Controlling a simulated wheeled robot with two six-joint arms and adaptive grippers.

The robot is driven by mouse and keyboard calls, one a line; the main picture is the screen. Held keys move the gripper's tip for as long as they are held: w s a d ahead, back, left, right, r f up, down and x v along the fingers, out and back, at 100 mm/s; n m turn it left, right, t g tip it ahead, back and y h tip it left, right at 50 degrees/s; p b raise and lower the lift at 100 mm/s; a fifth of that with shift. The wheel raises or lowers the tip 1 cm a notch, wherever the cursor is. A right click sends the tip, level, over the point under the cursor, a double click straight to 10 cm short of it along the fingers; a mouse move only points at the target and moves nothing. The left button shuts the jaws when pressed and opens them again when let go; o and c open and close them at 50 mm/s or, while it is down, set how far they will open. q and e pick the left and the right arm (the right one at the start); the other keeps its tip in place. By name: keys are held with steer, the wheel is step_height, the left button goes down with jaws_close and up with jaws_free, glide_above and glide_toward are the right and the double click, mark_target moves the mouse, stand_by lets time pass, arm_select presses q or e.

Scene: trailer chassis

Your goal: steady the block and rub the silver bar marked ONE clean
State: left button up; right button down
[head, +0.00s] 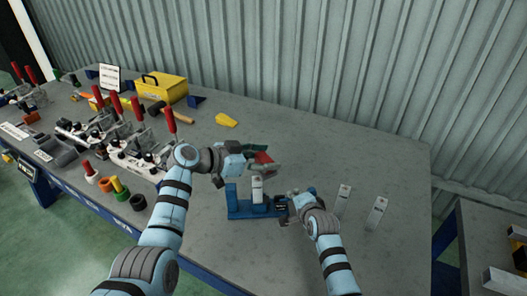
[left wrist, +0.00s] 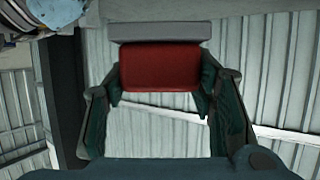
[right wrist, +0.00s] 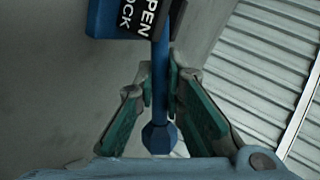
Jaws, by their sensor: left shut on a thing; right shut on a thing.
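A blue block (head: 240,210) sits on the grey bench, and a silver bar (head: 257,184) stands upright in it. Any marking on the bar is too small to read. My left gripper (head: 260,164) is above and beside the bar's top, shut on a red pad with a grey face (left wrist: 160,70). Whether the pad touches the bar I cannot tell. My right gripper (right wrist: 160,95) is shut on the blue lever (right wrist: 159,60) at the block's right side, below a black label reading OPEN and LOCK (right wrist: 145,15). The lever's faceted blue end sticks out past the fingers.
Red-handled clamps (head: 130,150), a yellow toolbox (head: 160,88) and a yellow wedge (head: 227,120) are left and behind. The corrugated wall closes the back. The bench's right part is mostly clear.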

arm_select(q)
step_height(320, 180, down, 3)
steer(key=shift+r, duration=0.15)
steer(key=shift+a+f, duration=0.25)
steer(key=shift+a+r, duration=0.1)
steer(key=shift+a, duration=1.55)
steer(key=shift+d, duration=1.95)
steer(key=shift+r, duration=3.95)
steer(key=shift+f, duration=0.15)
